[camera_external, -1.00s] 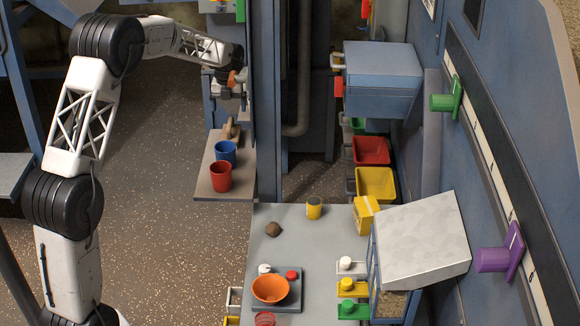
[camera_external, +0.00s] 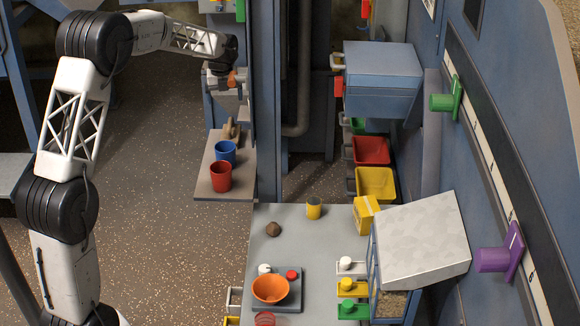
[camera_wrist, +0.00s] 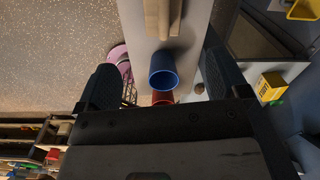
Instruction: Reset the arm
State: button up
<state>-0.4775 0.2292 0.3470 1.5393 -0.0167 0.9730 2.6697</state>
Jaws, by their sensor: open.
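My arm stands at the left in the external view, raised and bent over toward the small shelf. My gripper (camera_wrist: 160,85) is open in the wrist view, its two dark fingers wide apart with nothing held between them. In the external view its end is above the back of the shelf and partly hidden. A blue cup (camera_external: 225,152) and a red cup (camera_external: 220,177) stand upright on the shelf (camera_external: 240,187). The blue cup (camera_wrist: 163,72) shows between the fingers in the wrist view, below and apart from them, with the red cup (camera_wrist: 163,98) partly hidden by the gripper body.
The blue column (camera_external: 268,100) rises beside the shelf. A grey table (camera_external: 320,240) holds an orange bowl (camera_external: 270,289), a brown rock (camera_external: 273,229) and a yellow can (camera_external: 314,208). Red (camera_external: 371,151) and yellow bins (camera_external: 376,184) are at the right. The floor left of the shelf is clear.

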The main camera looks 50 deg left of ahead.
jog(key=s+d+r+n+t, duration=0.1)
jog(key=s+d+r+n, duration=0.1)
jog(key=s+r+n, duration=0.35)
jog(key=s+d+r+n+t, duration=0.1)
jog(key=s+d+r+n, duration=0.15)
jog(key=r, duration=0.55)
jog(key=s+d+r+n, duration=0.45)
jog(key=s+d, duration=0.35)
jog(key=d, duration=0.3)
jog(key=s+d+f+n, duration=0.2)
jog(key=s+d+n, duration=0.5)
jog(key=s+d, duration=0.95)
jog(key=s+d+f+n, duration=0.2)
jog(key=s+d+f, duration=0.1)
jog(key=s, duration=0.4)
jog(key=s+d+f+n, duration=0.3)
jog(key=s+d+f, duration=0.1)
jog(key=s, duration=0.4)
jog(key=shift+s+d, duration=0.2)
jog(key=shift+d, duration=0.4)
